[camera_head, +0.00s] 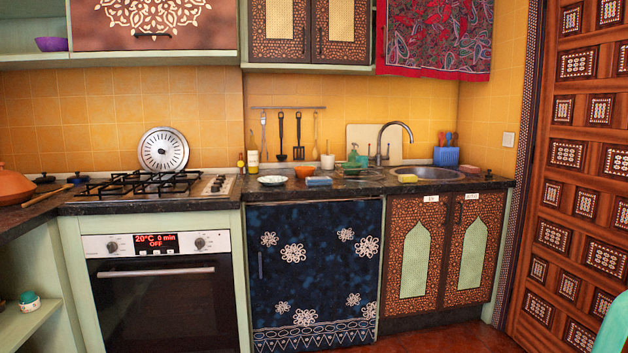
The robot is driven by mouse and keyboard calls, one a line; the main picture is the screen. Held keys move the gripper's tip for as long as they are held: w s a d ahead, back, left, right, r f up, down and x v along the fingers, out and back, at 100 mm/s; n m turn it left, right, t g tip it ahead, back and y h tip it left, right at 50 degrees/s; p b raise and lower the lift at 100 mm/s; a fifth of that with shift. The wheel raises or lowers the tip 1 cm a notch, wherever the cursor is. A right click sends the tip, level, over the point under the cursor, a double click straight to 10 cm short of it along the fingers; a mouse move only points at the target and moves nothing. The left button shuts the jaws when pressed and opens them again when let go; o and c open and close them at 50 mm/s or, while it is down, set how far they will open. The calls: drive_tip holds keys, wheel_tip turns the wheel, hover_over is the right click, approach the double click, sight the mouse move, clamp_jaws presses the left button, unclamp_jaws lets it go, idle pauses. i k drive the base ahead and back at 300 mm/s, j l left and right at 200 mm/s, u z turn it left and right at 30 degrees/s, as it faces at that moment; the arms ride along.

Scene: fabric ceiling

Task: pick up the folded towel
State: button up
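A small flat blue item (319,181), which looks like the folded towel, lies near the front edge of the dark countertop (350,187). It is small in the view, so I cannot make out its folds. It lies to the right of a pale plate or shallow bowl (272,180) and just in front of an orange bowl (304,171). My gripper is not in view.
A sink (437,173) with a faucet (396,128) and a yellow sponge (407,178) is to the right. A gas stove (140,184) is to the left. A dark blue floral curtain (315,260) hangs below the counter. A turquoise object (612,330) is at the lower right.

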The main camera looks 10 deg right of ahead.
sight(313, 181)
drive_tip(key=i+l+u, duration=0.15)
drive_tip(key=i+l, duration=0.65)
drive_tip(key=i, duration=0.3)
drive_tip(key=i+l+u, duration=0.2)
drive_tip(key=i+l, duration=0.7)
drive_tip(key=i, duration=0.15)
drive_tip(key=i+l+u, duration=0.1)
drive_tip(key=i+l, duration=0.65)
drive_tip(key=i, duration=0.45)
